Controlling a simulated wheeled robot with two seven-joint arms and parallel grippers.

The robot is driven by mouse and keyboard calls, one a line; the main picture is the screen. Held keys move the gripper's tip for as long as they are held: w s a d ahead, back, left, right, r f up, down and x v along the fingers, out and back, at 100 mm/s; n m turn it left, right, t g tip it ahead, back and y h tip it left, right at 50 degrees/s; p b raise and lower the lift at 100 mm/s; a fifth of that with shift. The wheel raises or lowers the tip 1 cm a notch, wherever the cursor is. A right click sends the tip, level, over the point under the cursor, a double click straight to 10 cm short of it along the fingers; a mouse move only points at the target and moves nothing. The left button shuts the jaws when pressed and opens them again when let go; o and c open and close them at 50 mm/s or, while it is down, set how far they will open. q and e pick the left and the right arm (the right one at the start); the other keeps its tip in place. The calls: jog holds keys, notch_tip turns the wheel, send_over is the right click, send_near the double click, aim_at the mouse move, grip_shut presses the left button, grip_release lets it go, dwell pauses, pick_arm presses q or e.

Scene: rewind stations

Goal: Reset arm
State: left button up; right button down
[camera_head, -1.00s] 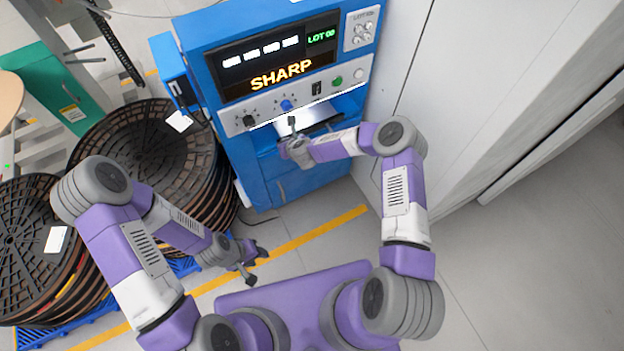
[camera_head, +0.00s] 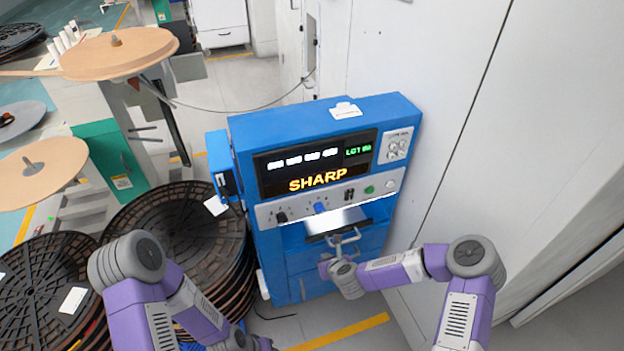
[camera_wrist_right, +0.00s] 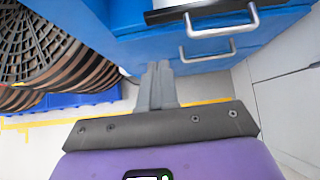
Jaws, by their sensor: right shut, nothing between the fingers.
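My right arm comes in from the right, and its gripper (camera_head: 343,248) is in front of the lower part of the blue machine (camera_head: 290,262), below the control panel. In the right wrist view the fingers of this gripper (camera_wrist_right: 158,85) are shut together with nothing between them. They are close to the metal handles (camera_wrist_right: 208,58) on the blue front and appear apart from them. My left arm comes in from the lower left. Its gripper (camera_head: 262,343) is partly cut off at the bottom edge, so its opening cannot be made out.
The machine's display (camera_head: 316,165) reads SHARP. Stacks of black reels (camera_head: 185,225) stand to its left. A white cabinet wall (camera_head: 470,130) closes the right side. Farther back are a green unit (camera_head: 112,160) and round tan discs (camera_head: 118,52). A yellow floor line (camera_head: 345,335) runs in front.

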jog(key=s+f+n+g+y, duration=0.1)
jog(key=s+f+n+g, duration=0.2)
jog(key=s+n, duration=1)
jog(key=s+f+n+g, duration=0.3)
jog(key=s+n+g, duration=0.2)
jog(key=s+n, duration=0.8)
jog(key=n, duration=0.4)
jog(key=shift+s+d+y, duration=0.3)
jog(key=shift+d+y, duration=0.05)
jog(key=shift+y, duration=0.05)
jog(key=shift+f, duration=0.1)
